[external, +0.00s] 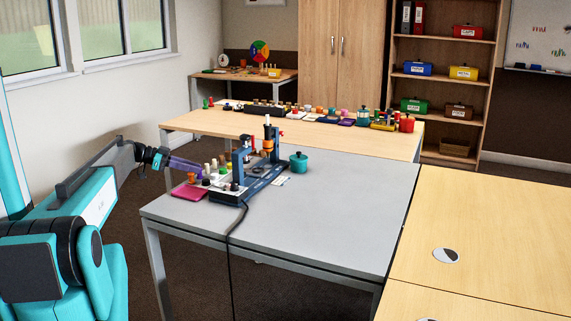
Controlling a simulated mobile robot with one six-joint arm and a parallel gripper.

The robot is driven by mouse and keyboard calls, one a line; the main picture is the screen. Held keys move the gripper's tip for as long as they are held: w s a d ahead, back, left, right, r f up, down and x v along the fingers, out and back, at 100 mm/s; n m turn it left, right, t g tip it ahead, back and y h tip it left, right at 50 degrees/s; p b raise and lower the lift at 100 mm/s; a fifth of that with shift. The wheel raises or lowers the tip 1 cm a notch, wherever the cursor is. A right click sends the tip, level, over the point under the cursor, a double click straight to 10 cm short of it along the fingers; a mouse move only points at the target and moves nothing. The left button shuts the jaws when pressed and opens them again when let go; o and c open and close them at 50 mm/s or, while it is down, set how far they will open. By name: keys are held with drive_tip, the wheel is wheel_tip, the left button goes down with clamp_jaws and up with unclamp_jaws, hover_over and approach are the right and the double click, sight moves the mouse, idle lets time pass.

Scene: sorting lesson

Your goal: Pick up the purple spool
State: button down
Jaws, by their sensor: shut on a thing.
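My gripper (163,159) is at the left end of the grey table, at the end of my teal and dark arm. It is shut on a purple thing, which I take for the purple spool (185,165). The purple shape slants down to the right from the jaws, over the table's left edge. The fingertips are too small to make out clearly. I cannot tell whether the spool's lower end touches the small items beside it.
A magenta pad (188,192), several small pegs and a blue device (262,177) with upright posts stand close to the right. A teal pot (298,162) is beyond. A black cable (232,240) hangs off the front edge. The grey table's (340,215) right part is clear.

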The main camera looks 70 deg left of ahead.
drive_tip(key=shift+r, duration=0.1)
wheel_tip(320, 180, up, 10)
drive_tip(key=b, duration=0.1)
idle(0.6)
